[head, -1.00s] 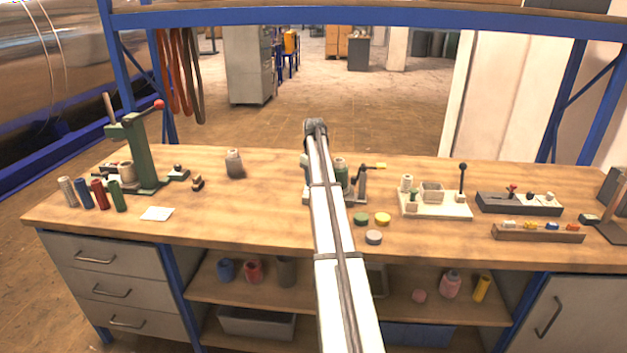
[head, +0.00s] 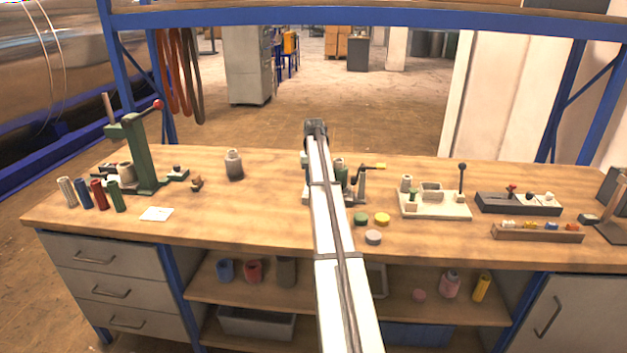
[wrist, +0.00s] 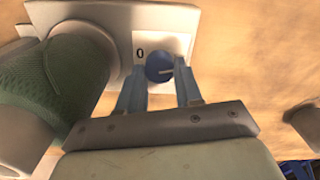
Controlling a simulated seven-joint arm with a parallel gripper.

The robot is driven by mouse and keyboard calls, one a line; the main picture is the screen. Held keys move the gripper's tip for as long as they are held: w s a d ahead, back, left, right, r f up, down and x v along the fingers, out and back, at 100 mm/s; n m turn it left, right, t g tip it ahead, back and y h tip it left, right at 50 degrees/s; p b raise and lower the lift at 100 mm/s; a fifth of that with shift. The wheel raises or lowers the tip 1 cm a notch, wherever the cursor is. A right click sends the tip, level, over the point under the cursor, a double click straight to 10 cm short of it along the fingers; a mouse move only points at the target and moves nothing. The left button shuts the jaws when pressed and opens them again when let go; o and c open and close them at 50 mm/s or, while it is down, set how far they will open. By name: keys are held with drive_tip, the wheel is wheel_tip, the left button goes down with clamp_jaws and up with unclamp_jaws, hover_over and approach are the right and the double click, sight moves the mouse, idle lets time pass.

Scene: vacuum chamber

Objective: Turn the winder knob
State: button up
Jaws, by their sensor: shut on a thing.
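The winder knob (wrist: 159,68) is a small round blue knob with a pale pointer line, on a white plate (wrist: 178,22) marked "0" to its left. The line points roughly to the right. My gripper (wrist: 160,78) has its two fingers on either side of the knob and is shut on it. A green wound spool (wrist: 62,75) with a pale end stands left of the fingers in the wrist view. In the head view, my arm hides the knob and most of the winder (head: 345,180); a bit of green and a grey upright with a yellow handle show beside it.
Green (head: 361,218), yellow (head: 382,219) and grey (head: 373,237) discs lie right of my arm. A white fixture with a black-knobbed lever (head: 435,206) stands further right. A grey jar (head: 234,165) stands left. The bench (head: 225,215) between is mostly clear.

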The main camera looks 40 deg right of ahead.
idle(0.4)
drive_tip(key=o, duration=1)
drive_tip(key=shift+o, duration=0.2)
wheel_tip(320, 180, up, 14)
drive_tip(key=shift+f, duration=0.1)
